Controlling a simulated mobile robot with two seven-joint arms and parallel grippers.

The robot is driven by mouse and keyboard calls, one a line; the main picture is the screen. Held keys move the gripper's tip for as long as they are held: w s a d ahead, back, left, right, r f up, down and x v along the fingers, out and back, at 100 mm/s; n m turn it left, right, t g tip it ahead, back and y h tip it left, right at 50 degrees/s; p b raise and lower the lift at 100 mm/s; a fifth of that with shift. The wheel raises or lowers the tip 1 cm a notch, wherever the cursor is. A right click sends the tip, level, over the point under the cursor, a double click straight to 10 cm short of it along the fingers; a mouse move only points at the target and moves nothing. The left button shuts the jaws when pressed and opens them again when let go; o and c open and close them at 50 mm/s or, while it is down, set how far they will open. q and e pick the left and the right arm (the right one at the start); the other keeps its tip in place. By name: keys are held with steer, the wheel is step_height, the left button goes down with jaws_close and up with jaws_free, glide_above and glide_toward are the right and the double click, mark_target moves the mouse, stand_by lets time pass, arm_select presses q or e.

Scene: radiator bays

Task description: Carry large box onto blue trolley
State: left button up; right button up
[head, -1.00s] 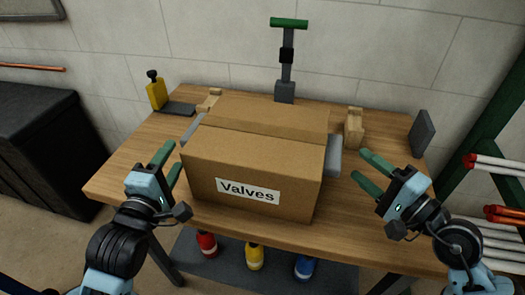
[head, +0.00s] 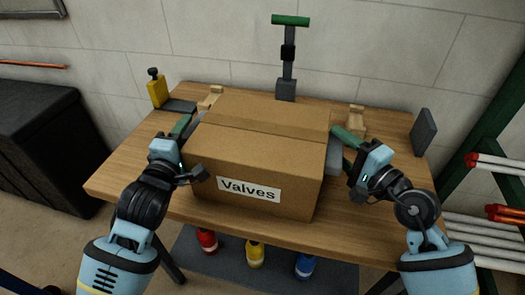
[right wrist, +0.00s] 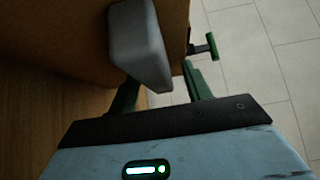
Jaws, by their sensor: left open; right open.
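The large cardboard box (head: 250,158), labelled "Valves", sits on the wooden workbench (head: 130,165). A grey handle (head: 334,154) sticks out of its right side, and part of another shows at its left side. My left gripper (head: 182,130) is open at the box's left side, close to that handle; its contact is unclear. My right gripper (head: 345,140) is open at the right handle. In the right wrist view the grey handle (right wrist: 140,45) lies ahead of and between the spread green fingers (right wrist: 160,90). The blue trolley is not in view.
A yellow bottle jack (head: 157,90) stands at the bench's back left. A green-topped T-handled tool (head: 288,60) stands behind the box. A grey plate (head: 424,132) stands at the right edge. A rack of pipes (head: 490,215) is at right, a black cabinet (head: 45,145) at left.

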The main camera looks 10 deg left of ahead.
arm_select(q)
jaws_close()
arm_select(e)
jaws_close()
stand_by(0.9)
arm_select(q)
steer(key=shift+r, duration=0.2)
arm_select(e)
steer(key=shift+r, duration=0.25)
